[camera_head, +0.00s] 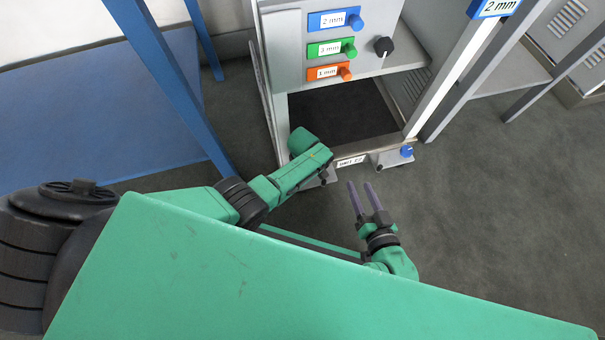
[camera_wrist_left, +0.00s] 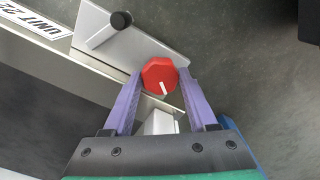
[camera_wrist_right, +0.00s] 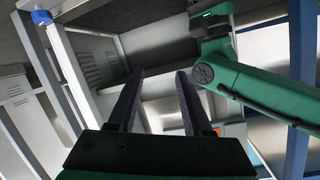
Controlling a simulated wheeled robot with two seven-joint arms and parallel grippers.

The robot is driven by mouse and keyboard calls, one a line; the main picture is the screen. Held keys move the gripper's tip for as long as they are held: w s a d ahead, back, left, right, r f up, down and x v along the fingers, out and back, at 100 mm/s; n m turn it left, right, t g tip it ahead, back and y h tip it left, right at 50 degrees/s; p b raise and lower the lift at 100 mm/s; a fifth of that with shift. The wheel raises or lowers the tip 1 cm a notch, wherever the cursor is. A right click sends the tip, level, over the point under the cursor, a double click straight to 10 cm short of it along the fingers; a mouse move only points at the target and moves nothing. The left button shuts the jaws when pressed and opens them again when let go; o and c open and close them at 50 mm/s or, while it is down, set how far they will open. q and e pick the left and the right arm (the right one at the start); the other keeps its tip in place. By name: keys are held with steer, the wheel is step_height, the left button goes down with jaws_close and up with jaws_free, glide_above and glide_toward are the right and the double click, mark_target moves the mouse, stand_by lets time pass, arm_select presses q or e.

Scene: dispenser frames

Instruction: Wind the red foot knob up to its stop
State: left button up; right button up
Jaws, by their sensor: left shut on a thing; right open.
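The red foot knob (camera_wrist_left: 160,75) shows in the left wrist view, a faceted red knob with a white pointer mark, beside a grey metal bracket (camera_wrist_left: 130,48). My left gripper (camera_wrist_left: 160,80) is shut on it, with one purple finger on each side. In the head view my left arm reaches to the frame's lower left foot, and the arm hides the red knob and the left fingertips. My right gripper (camera_head: 362,188) is open and empty over the floor in front of the frame. Its two fingers (camera_wrist_right: 158,85) also show apart in the right wrist view.
The grey dispenser frame (camera_head: 275,130) carries blue, green and orange labelled knobs and a black knob (camera_head: 383,46). A blue foot knob (camera_head: 406,151) is at its lower right foot. A blue table (camera_head: 90,110) stands left.

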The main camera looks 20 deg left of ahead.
stand_by(0.3)
arm_select(q)
steer(key=o, duration=1.4)
steer(key=shift+c, duration=0.2)
steer(key=shift+r, duration=0.1)
arm_select(e)
steer(key=shift+r, duration=0.1)
arm_select(q)
steer(key=shift+r+p, duration=0.4)
steer(key=shift+p, duration=0.05)
step_height(320, 180, up, 3)
steer(key=p, duration=0.3)
steer(key=shift+r, duration=0.2)
step_height(320, 180, up, 8)
steer(key=p, duration=0.5)
steer(key=shift+f, duration=0.2)
arm_select(e)
step_height(320, 180, up, 7)
steer(key=s+d+n+g+h, duration=0.1)
steer(key=d+g, duration=0.1)
steer(key=g, duration=0.2)
steer(key=shift+s+d+n+g, duration=0.3)
steer(key=shift+g, duration=0.1)
